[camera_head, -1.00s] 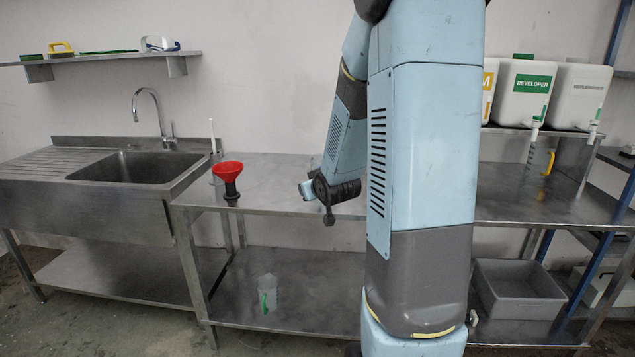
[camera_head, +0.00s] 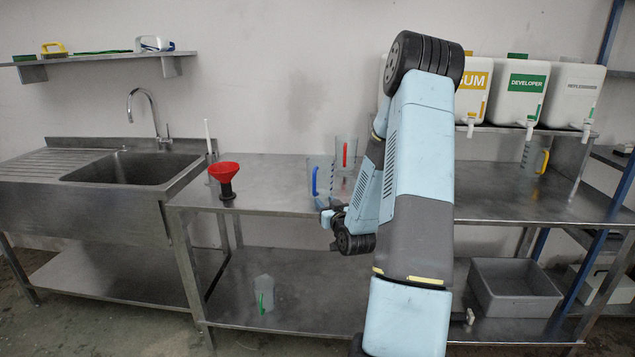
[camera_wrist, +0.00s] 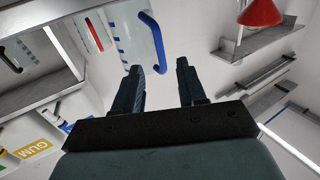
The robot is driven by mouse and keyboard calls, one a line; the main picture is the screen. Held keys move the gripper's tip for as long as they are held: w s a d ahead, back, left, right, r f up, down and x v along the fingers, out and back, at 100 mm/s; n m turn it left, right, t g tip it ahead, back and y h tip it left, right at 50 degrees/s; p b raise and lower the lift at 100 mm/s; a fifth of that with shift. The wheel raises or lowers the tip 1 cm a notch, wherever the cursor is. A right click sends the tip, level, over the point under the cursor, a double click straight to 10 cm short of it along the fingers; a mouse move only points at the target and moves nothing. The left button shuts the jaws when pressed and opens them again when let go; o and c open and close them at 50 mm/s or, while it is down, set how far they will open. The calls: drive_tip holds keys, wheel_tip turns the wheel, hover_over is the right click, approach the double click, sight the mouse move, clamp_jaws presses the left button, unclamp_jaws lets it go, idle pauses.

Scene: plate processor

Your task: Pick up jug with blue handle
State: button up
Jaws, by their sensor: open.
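The clear jug with the blue handle (camera_head: 325,173) stands upright near the front of the middle table, its handle on the left side and its lower right partly hidden by my arm. My gripper (camera_head: 328,216) is just below and in front of it, near the table's front edge. In the wrist view, my gripper (camera_wrist: 158,68) has its two fingers apart with nothing between them.
A red-handled jug (camera_head: 346,152) stands close behind. A red funnel (camera_head: 223,173) is at the table's left. A yellow-handled jug (camera_head: 535,157) stands at the right under white canisters (camera_head: 520,92). A green-handled jug (camera_head: 264,292) and grey bin (camera_head: 515,290) are on the lower shelf.

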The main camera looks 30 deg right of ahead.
sight(315, 190)
drive_tip(key=w, duration=0.6)
drive_tip(key=shift+w+d, duration=0.2)
drive_tip(key=shift+d, duration=0.2)
drive_tip(key=shift+w+d+f, duration=0.1)
drive_tip(key=shift+w+d, duration=0.1)
drive_tip(key=shift+w, duration=0.75)
drive_tip(key=shift+w+d+f, duration=0.1)
drive_tip(key=shift+w+d, duration=0.05)
drive_tip(key=shift+w, duration=0.75)
drive_tip(key=shift+w+d+f, duration=0.1)
drive_tip(key=shift+w+d, duration=0.1)
drive_tip(key=shift+w, duration=0.75)
drive_tip(key=shift+c, duration=0.5)
clamp_jaws()
drive_tip(key=shift+r, duration=0.1)
